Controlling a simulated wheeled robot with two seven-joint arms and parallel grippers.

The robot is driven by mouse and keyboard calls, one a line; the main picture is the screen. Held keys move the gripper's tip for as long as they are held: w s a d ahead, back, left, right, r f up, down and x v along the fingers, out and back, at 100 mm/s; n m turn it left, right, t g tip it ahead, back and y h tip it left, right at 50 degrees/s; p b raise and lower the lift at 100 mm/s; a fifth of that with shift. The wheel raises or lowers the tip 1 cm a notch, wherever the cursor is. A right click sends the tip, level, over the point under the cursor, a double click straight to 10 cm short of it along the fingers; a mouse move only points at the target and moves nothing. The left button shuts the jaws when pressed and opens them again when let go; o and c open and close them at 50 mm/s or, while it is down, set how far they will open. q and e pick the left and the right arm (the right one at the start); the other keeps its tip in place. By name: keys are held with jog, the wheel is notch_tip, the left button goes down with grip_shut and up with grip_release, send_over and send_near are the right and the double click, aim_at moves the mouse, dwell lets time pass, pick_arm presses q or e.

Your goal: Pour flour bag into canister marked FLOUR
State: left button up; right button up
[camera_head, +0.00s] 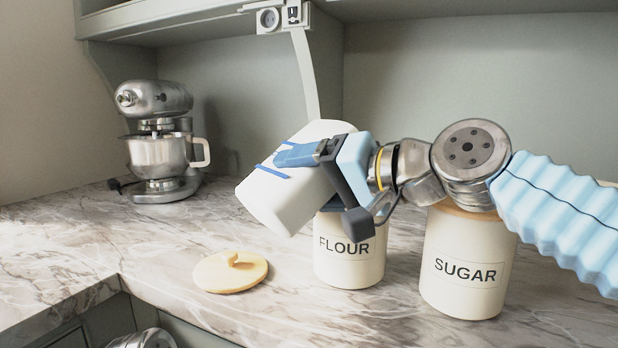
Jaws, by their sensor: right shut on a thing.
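A white bag (295,198), with no label showing, is held tilted in my right gripper (283,163), its lower end pointing down and left. The blue fingers are shut on it. The cream canister marked FLOUR (349,270) stands upright on the counter, below and slightly right of the bag. The bag and gripper hide its rim, so I cannot tell whether the bag's mouth is over it. No flour is seen falling. A round tan lid (230,273) with a knob lies on the counter to the left. My left gripper is out of view.
A canister marked SUGAR (466,288) stands close right of the FLOUR one, under my right wrist. A silver stand mixer (160,145) is at the back left. The marble counter (130,225) is clear between mixer and lid. A shelf (450,8) overhangs the back.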

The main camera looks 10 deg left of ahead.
aim_at(310, 140)
jog(key=shift+s+m+y, duration=0.1)
jog(key=shift+m+y, duration=0.2)
jog(key=shift+a+r+m+y, duration=0.1)
jog(key=shift+r+m+y, duration=0.6)
jog(key=shift+r+m, duration=0.85)
dwell(1.2)
jog(key=shift+w+d+r+m+t+y, duration=0.15)
jog(key=shift+r+m+y, duration=0.1)
jog(key=shift+r+m, duration=0.4)
jog(key=shift+w+d+r+m+t+y, duration=0.15)
jog(key=shift+r+m+y, duration=0.1)
jog(key=shift+r+m, duration=0.35)
dwell(0.9)
jog(key=shift+w+d+r+m+y, duration=0.1)
jog(key=shift+d+r+m+y, duration=0.1)
jog(key=shift+r+m, duration=0.35)
jog(key=shift+w+d+r+m+y, duration=0.1)
jog(key=shift+r+m+y, duration=0.15)
jog(key=shift+m, duration=0.4)
dwell(0.7)
jog(key=shift+w+d+r+m+t, duration=0.2)
jog(key=shift+r+m+t, duration=0.25)
jog(key=shift+m, duration=0.15)
